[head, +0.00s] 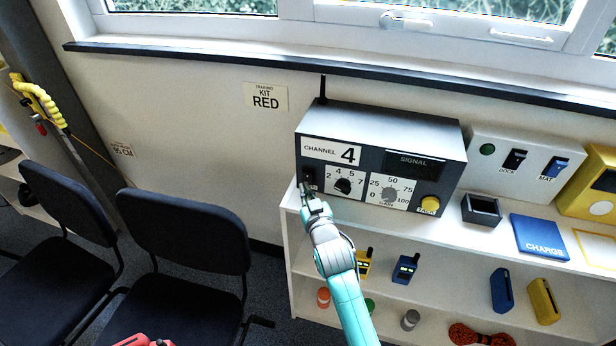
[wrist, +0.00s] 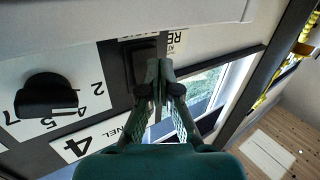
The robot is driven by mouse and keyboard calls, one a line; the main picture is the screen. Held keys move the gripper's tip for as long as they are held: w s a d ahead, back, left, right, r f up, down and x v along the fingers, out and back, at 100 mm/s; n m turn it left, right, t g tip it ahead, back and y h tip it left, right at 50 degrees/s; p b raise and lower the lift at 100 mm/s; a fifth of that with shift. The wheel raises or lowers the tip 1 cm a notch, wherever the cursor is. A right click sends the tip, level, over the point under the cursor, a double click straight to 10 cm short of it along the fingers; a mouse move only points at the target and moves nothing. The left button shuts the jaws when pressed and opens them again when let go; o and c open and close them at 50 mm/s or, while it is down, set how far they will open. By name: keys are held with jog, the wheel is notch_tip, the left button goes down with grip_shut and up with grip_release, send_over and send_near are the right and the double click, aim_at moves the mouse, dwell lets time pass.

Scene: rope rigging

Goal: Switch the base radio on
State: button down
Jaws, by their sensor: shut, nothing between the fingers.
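The base radio (head: 455,155) is a dark grey box on top of the white shelf, with a label reading CHANNEL 4, a channel knob (head: 343,186), a gain knob (head: 389,194) and a yellow button (head: 430,203). Its SIGNAL window (head: 414,164) looks dark. A black rocker switch (head: 309,177) sits at the lower left of the front; it also shows in the wrist view (wrist: 140,52). My gripper (head: 307,193) is shut and empty, its tips right at the switch. I cannot tell whether they touch. The tips (wrist: 158,68) partly hide the switch.
A white panel with DOCK and MAT switches (head: 532,160), a small black tray (head: 481,209) and a blue CHARGE pad (head: 540,237) lie right of the radio. Handheld radios (head: 405,268) stand on the shelf below. Black chairs (head: 180,235) stand left.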

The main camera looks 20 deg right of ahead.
jog(key=s+a+f, duration=0.2)
jog(key=s, duration=0.1)
jog(key=shift+s+a+f, duration=0.1)
jog(key=shift+a+f, duration=0.1)
dwell(0.6)
